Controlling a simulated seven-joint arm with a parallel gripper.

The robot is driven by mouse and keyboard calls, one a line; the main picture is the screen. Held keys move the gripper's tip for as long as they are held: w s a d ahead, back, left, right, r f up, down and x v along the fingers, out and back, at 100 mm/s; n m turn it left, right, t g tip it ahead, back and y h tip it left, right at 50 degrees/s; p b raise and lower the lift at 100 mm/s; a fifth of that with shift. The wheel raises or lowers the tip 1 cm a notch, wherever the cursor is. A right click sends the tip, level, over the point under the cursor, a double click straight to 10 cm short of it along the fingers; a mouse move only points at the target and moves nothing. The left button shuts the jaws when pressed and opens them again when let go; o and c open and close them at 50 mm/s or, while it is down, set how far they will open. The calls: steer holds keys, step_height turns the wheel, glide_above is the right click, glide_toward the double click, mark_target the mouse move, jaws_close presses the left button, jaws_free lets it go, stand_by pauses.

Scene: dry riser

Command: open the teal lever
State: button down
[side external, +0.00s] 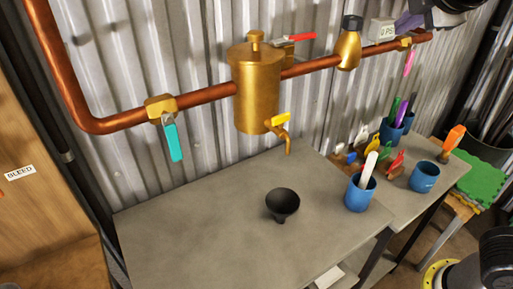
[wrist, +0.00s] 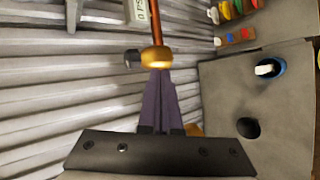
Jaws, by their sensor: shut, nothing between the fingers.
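The teal lever (side external: 173,142) hangs straight down from a brass valve (side external: 160,107) on the copper pipe (side external: 205,96), at the left in the side external view. It is not seen in the wrist view. My gripper (side external: 406,24) is at the top right of the side external view, far from the teal lever, near the right part of the pipe. Its purple fingers (wrist: 158,90) are shut and hold nothing. In the wrist view they point toward a brass fitting (wrist: 155,57); I cannot tell whether they touch it.
A brass tank (side external: 256,90) with a red lever (side external: 300,36) behind and a yellow-handled tap (side external: 282,119) sits between. A pink lever (side external: 409,62) hangs at right. A black funnel (side external: 282,203) and blue cups (side external: 358,193) stand on the grey bench (side external: 200,225); its left is clear.

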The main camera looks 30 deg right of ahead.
mark_target(178, 151)
steer(key=w+a+r+n+t, duration=0.1)
steer(key=w+a+n+t, duration=0.3)
steer(key=w+a+n, duration=0.35)
steer(key=s+a+f+n+t+y, duration=0.15)
steer(key=a+n+y, duration=0.35)
steer(key=a+n, duration=0.6)
steer(key=s+a+n+t+y, duration=0.1)
steer(key=a+n+t+y, duration=0.35)
steer(key=a, duration=0.95)
step_height(178, 151, down, 18)
steer(key=a+n+g+y, duration=0.1)
steer(key=a+n+g, duration=0.1)
steer(key=n, duration=0.1)
steer(key=w+a, duration=0.2)
steer(key=w, duration=0.1)
steer(key=w+a, duration=0.1)
steer(key=shift+w+a+f, duration=0.25)
steer(key=a+r, duration=0.3)
steer(key=a, duration=0.3)
steer(key=shift+r, duration=0.35)
